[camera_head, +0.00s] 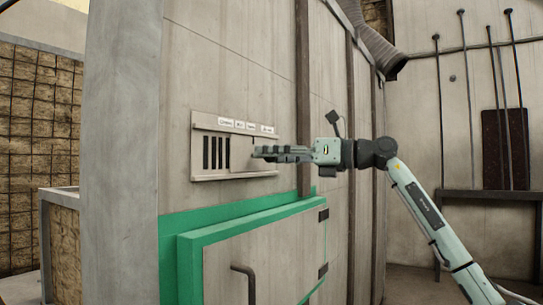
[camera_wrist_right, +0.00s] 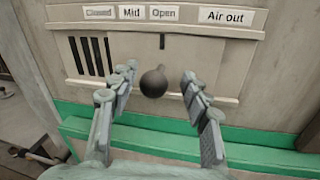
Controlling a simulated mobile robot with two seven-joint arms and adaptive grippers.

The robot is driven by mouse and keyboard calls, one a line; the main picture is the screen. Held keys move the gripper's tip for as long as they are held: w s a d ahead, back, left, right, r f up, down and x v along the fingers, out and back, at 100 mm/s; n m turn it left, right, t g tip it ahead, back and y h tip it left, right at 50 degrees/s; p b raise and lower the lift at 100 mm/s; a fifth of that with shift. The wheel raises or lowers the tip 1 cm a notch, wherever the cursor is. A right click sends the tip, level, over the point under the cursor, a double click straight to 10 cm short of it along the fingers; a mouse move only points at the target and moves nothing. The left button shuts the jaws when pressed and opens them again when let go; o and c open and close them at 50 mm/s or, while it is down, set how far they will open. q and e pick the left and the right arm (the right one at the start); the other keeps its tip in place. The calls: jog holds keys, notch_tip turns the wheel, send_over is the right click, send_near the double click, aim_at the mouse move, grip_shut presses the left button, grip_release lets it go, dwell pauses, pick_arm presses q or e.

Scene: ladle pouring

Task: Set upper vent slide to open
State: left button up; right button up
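The upper vent (camera_head: 235,183) is a pale framed panel on the wall, with labels reading Closed, Mid, Open and Air out along its top. Its slide plate (camera_wrist_right: 205,58) carries a round dark knob (camera_wrist_right: 153,82). A short dark mark (camera_wrist_right: 162,41) on the plate's upper edge stands under the Open label (camera_wrist_right: 164,13). Several dark vertical slots (camera_wrist_right: 89,57) show uncovered left of the plate. My right gripper (camera_wrist_right: 158,72) is open, with one finger on each side of the knob and visible gaps to both. In the head view the right gripper (camera_head: 262,153) hides the knob. My left gripper is not in view.
Below the vent is a green-framed door (camera_head: 190,262) with a dark handle (camera_head: 243,282); the green ledge (camera_wrist_right: 270,160) passes close beneath the right gripper. A dark vertical post (camera_head: 302,85) stands right of the vent. Long tools (camera_head: 467,90) hang on the right wall.

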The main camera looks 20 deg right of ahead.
jog(key=v, duration=1.2)
jog(key=shift+a, duration=0.1)
